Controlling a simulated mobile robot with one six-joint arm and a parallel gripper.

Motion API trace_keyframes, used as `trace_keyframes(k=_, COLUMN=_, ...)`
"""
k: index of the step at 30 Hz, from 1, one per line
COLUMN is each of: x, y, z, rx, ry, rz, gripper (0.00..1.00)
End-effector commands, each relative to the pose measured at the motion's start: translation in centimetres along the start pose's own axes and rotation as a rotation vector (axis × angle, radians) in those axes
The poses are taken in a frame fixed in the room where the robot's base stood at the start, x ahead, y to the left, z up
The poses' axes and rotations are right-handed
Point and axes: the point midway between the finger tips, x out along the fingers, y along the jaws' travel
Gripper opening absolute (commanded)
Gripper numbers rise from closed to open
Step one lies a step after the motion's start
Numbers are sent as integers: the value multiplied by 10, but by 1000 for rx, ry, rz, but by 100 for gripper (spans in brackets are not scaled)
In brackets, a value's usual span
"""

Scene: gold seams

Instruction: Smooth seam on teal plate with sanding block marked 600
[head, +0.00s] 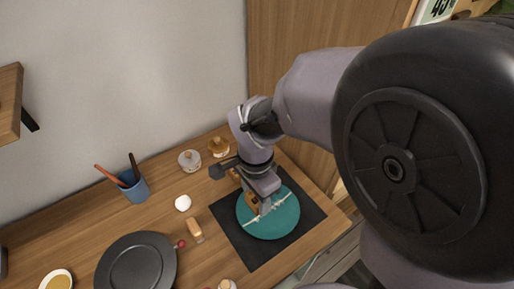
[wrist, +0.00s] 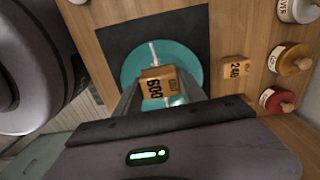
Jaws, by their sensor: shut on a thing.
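The teal plate (head: 283,222) lies on a dark mat (head: 235,228) at the right of the wooden table. A pale seam (head: 278,207) runs across the plate. My gripper (head: 259,204) is shut on an orange-tan sanding block (wrist: 158,84), which reads 600 in the wrist view. The block is over the plate, on or just above the seam; I cannot tell if it touches. The plate (wrist: 134,68) also shows in the wrist view, with part of the seam (wrist: 153,53) beyond the block and part hidden under it.
A block marked 240 (wrist: 233,70) lies beside the mat. Small jars (wrist: 293,58) stand near it. A blue cup (head: 133,188) with brushes, a white round item (head: 182,203), another tan block (head: 195,231) and a dark round pan (head: 136,266) are left of the mat.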

Motion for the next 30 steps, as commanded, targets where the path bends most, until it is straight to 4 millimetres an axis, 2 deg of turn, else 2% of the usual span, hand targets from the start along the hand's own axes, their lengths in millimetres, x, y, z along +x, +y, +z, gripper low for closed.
trace_keyframes(k=5, x=-2, y=0, z=-1, rx=0, ry=0, rz=2, gripper=15)
trace_keyframes(k=9, x=-17, y=1, z=-17, rx=-1, ry=0, rz=6, gripper=15)
trace_keyframes(k=13, x=-18, y=3, z=-31, rx=-5, ry=1, rz=4, gripper=15)
trace_keyframes(k=17, x=-8, y=4, z=-36, rx=-8, ry=2, rz=1, gripper=15)
trace_keyframes(k=27, x=36, y=4, z=-36, rx=-8, ry=2, rz=1, gripper=15)
trace_keyframes(k=30, x=38, y=4, z=-36, rx=-8, ry=2, rz=0, gripper=15)
